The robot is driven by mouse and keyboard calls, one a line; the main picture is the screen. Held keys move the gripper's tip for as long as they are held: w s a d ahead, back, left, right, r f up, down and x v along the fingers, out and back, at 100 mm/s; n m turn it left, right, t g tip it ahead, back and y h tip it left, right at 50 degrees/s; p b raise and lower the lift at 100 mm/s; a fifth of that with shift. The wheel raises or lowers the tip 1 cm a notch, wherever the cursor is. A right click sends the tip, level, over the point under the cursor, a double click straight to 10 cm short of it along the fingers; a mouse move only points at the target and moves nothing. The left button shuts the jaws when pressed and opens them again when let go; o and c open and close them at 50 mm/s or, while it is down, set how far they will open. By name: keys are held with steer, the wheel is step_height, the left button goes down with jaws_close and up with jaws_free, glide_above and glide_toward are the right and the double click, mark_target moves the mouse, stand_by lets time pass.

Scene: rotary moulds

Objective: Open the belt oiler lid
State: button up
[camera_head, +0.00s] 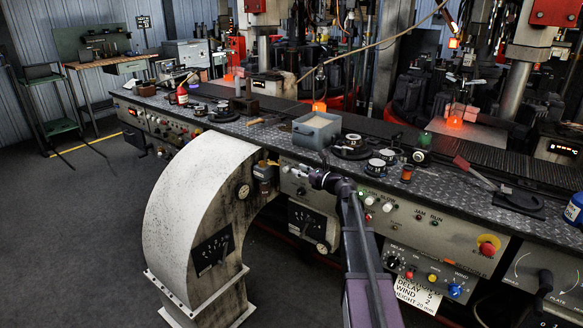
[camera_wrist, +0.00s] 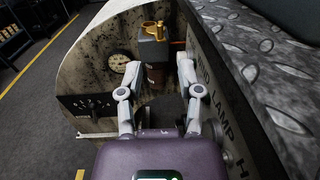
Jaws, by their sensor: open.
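The belt oiler (camera_head: 265,172) is a small blue-grey box with a brownish lower part, fixed on the machine front beside the big curved white housing. In the wrist view the oiler (camera_wrist: 152,52) shows straight ahead, with a brass-coloured piece (camera_wrist: 153,28) on its top. I cannot tell clearly which part is the lid or whether it is closed. My gripper (camera_wrist: 159,78) is open and empty, its fingers either side of the line to the oiler and apparently short of it. In the head view my gripper (camera_head: 303,174) is right of the oiler.
The curved white housing (camera_head: 195,190) with gauges stands left of the oiler. The diamond-plate bench edge (camera_wrist: 265,65) runs close along the right of my gripper. A grey open box (camera_head: 316,130) and several small tools lie on the bench. The floor at left is clear.

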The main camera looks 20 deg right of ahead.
steer(key=shift+v, duration=0.95)
steer(key=shift+a, duration=0.15)
steer(key=m+t+h, duration=0.3)
steer(key=m+h, duration=0.1)
steer(key=h, duration=0.2)
glide_toward(279, 161)
steer(key=v, duration=0.2)
steer(key=shift+s+a+r+m+h, duration=0.1)
steer(key=shift+s+a+m+h, duration=0.4)
steer(key=shift+h, duration=0.3)
steer(key=shift+s+a+m+h, duration=0.4)
steer(key=shift+m+h, duration=0.2)
steer(key=shift+h, duration=0.2)
steer(key=shift+w, duration=0.25)
steer(key=w, duration=1.3)
steer(key=shift+w+a, duration=0.25)
steer(key=shift+a, duration=0.05)
